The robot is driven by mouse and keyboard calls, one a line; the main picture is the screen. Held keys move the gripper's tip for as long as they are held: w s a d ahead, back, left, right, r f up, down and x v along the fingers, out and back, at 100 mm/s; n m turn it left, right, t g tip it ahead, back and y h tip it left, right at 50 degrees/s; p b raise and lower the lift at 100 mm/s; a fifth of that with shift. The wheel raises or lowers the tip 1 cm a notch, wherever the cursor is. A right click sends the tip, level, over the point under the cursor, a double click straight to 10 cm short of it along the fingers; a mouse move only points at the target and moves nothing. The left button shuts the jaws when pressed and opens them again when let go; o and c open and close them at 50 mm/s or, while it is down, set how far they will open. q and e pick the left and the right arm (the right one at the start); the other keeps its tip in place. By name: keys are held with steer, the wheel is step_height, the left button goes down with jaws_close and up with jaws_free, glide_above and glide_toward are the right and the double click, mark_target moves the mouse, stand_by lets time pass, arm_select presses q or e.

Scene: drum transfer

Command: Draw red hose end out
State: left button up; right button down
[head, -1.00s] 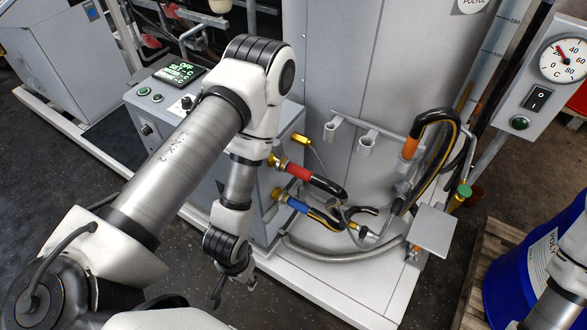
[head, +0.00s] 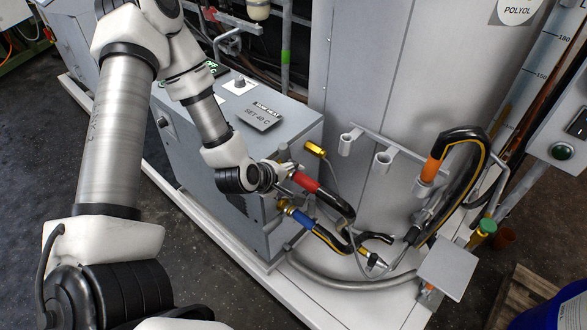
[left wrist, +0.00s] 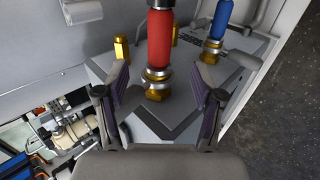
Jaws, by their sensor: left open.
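The red hose end (head: 307,183) is a red sleeve on a black hose, joined by a brass fitting to the grey temperature unit (head: 265,140). My left gripper (head: 287,178) is open beside this fitting. In the left wrist view my left gripper (left wrist: 158,80) has its two pads apart, with the red sleeve (left wrist: 160,38) and its brass fitting (left wrist: 156,82) lined up between them. I cannot tell whether the pads touch it. My left wrist partly hides the fitting in the head view. My right gripper is out of view.
The blue hose end (head: 301,217) sits just below the red one, close to my gripper. A brass plug (head: 315,149) sticks out above. Empty hose holders (head: 382,160) are at the right, beside an orange-ended hose (head: 431,168).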

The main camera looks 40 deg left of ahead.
mark_target(302, 183)
arm_select(q)
steer(key=b+x, duration=0.6)
steer(key=x, duration=0.1)
steer(key=shift+w+d+f, duration=0.1)
steer(key=shift+f, duration=0.3)
steer(key=shift+w+d+f+b, duration=0.15)
steer(key=shift+w+f+b, duration=0.15)
steer(key=shift+w+b, duration=0.3)
steer(key=shift+r, duration=0.1)
jaws_close()
